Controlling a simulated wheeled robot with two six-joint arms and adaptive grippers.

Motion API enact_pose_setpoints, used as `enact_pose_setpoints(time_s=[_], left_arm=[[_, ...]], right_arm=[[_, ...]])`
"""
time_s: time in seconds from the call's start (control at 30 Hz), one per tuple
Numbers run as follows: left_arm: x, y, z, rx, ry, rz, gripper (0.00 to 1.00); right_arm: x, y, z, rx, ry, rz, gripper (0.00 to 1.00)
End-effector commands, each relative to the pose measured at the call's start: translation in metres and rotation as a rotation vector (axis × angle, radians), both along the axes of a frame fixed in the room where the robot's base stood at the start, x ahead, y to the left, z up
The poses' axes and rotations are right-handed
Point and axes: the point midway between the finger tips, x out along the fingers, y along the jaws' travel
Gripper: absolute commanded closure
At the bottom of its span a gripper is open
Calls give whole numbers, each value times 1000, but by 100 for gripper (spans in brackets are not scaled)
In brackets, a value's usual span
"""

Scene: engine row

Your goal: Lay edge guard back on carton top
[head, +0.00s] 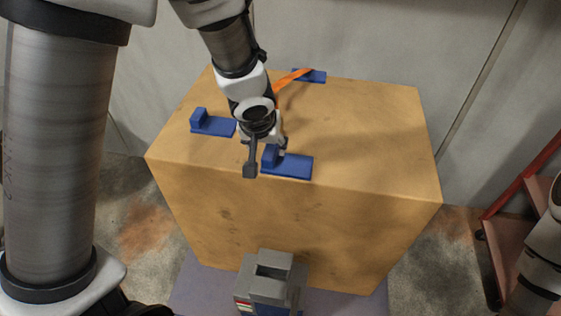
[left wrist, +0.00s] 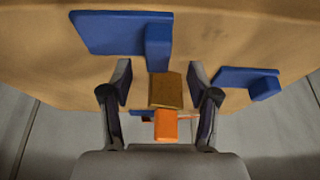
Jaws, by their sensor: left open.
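A large tan carton (head: 340,120) bears several blue L-shaped edge guards. The front guard (head: 288,167) lies flat near the front edge, its raised block at its left end. The left guard (head: 212,125) lies near the left edge. The back guard (head: 310,76) lies at the back edge beside an orange strap (head: 293,76). My left gripper (head: 266,160) is open over the carton, at the front guard's left end. In the left wrist view, a brown block (left wrist: 165,90) and an orange piece (left wrist: 165,126) show between the open fingers; contact cannot be told.
A grey tool-like device (head: 270,278) stands in front of the carton, over a purplish base (head: 200,290). A red-framed cart (head: 520,205) stands at the right. Walls close off the back. The carton's right top is clear. My right arm shows at lower right.

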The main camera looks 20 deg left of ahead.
Motion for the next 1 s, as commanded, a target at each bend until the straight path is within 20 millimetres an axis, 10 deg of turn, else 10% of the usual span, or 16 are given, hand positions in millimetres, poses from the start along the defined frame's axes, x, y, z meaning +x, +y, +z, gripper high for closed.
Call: enact_pose_setpoints(time_s=[0.17, 0.43, 0.63, 1.0], left_arm=[[8, 2, -39, -1, 2, -1, 40], [12, 3, -40, -1, 1, -1, 40], [12, 3, -40, -1, 1, -1, 100], [11, 3, -39, -1, 2, -2, 100]], right_arm=[[1, 0, -34, 0, -1, 0, 100], [1, 0, -33, 0, -2, 0, 100], [1, 0, -33, 0, -2, 0, 100], [1, 0, -32, 0, -1, 0, 100]])
